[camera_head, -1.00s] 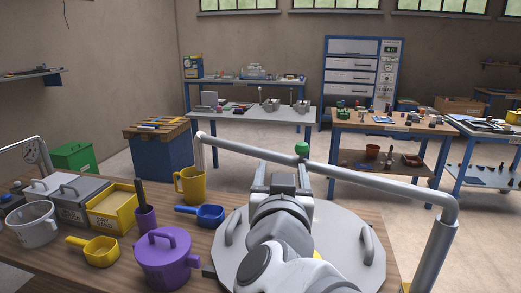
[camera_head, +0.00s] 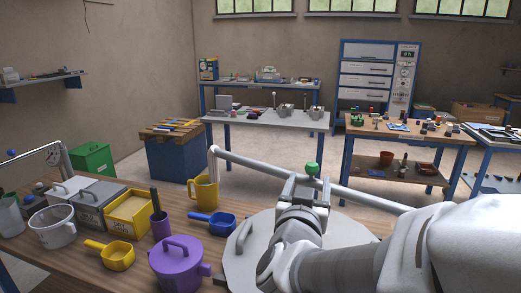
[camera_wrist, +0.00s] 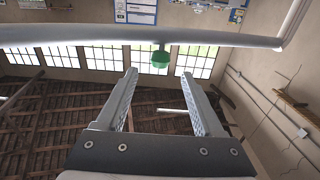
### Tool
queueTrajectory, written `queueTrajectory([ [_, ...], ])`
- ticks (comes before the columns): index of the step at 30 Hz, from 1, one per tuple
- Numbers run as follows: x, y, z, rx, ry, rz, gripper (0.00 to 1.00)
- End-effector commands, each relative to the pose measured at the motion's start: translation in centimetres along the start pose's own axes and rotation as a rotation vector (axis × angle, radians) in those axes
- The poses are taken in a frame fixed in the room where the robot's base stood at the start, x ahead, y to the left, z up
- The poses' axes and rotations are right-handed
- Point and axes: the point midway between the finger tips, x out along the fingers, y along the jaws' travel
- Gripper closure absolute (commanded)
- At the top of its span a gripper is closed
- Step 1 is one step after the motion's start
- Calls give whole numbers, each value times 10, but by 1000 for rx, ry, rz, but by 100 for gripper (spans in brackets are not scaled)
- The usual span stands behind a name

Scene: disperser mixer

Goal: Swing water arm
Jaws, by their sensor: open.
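The water arm (camera_head: 250,160) is a long grey pipe running from above the yellow mug rightward across the head view. Its right part is hidden behind my own arm. A green knob (camera_head: 312,168) sits on the pipe. My gripper (camera_head: 307,182) is open, below and in front of the knob. In the wrist view the water arm (camera_wrist: 80,37) crosses the top. The green knob (camera_wrist: 160,58) hangs from it, centred between and just beyond the open fingertips (camera_wrist: 159,75). The fingers do not appear to touch it.
The yellow mug (camera_head: 205,192) stands under the pipe's left end. A purple lidded pot (camera_head: 180,268), blue scoop (camera_head: 213,222), yellow scoop (camera_head: 115,256) and yellow bin (camera_head: 128,213) crowd the bench's left side. A large round lid (camera_head: 240,262) lies beneath my arm.

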Motion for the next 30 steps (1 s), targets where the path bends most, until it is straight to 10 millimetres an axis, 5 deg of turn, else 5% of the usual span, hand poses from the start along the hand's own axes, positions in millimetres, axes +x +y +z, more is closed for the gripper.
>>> queueTrajectory([
  [8,19,0,-4,-3,-5,-2,31],
  [21,94,0,1,2,-1,-2,31],
  [30,106,0,1,2,-1,-4,31],
])
